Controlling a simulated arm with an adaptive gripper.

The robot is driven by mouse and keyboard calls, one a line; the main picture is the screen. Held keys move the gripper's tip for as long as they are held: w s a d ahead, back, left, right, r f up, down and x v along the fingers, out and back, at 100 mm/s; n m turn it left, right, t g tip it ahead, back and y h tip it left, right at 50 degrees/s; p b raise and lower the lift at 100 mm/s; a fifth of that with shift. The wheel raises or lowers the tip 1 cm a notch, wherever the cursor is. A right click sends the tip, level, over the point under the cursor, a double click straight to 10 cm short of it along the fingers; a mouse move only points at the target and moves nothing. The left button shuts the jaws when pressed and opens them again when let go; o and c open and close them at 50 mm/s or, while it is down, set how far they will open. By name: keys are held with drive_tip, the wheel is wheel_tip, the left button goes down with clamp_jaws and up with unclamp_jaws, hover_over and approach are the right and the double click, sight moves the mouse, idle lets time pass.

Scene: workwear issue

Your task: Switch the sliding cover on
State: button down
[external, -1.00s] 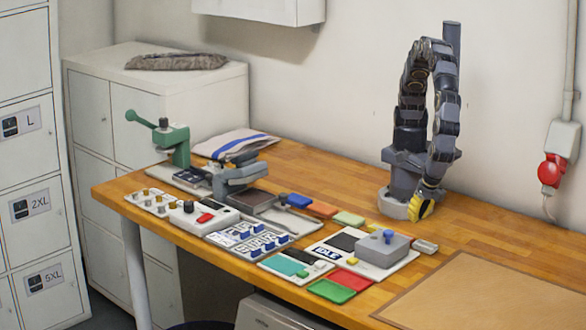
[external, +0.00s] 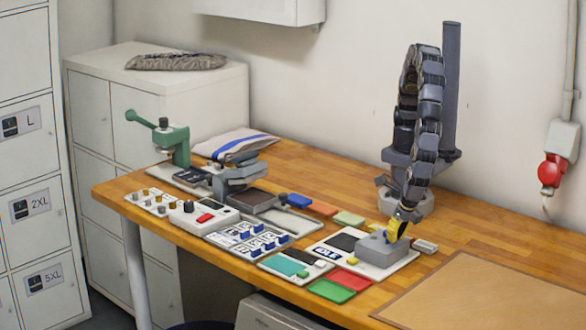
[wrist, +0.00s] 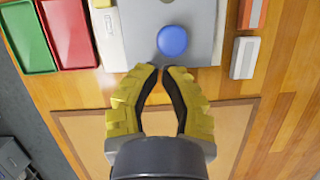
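The grey sliding cover (external: 378,252) is a box-like block on a white panel (external: 350,268) at the front right of the bench. A round blue knob (wrist: 172,41) stands on top of the cover (wrist: 205,45). My gripper (external: 397,228) with yellow fingers is at the cover's rear right, close to the knob and partly hiding it in the external view. I cannot tell whether a finger touches the cover.
A green tray (external: 330,290) and a red tray (external: 351,279) lie in front of the panel. A small pale block (external: 426,246) lies right of the cover. A flat tan mat (external: 490,290) lies at the right. Switch panels and a green press (external: 178,145) fill the left.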

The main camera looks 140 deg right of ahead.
approach(367, 240)
drive_tip(key=d+f, duration=0.1)
drive_tip(key=d, duration=0.1)
drive_tip(key=s+d+f, duration=0.1)
drive_tip(key=d+f, duration=0.3)
drive_tip(key=d, duration=0.1)
drive_tip(key=shift+s+f, duration=0.15)
drive_tip(key=shift+f, duration=0.05)
drive_tip(key=shift+a, duration=0.1)
drive_tip(key=shift+a, duration=0.35)
drive_tip(key=a, duration=0.2)
drive_tip(key=shift+w+a+r, duration=0.2)
drive_tip(key=shift+w+a, duration=0.15)
drive_tip(key=shift+a, duration=0.05)
drive_tip(key=v, duration=1)
drive_tip(key=shift+a, duration=0.1)
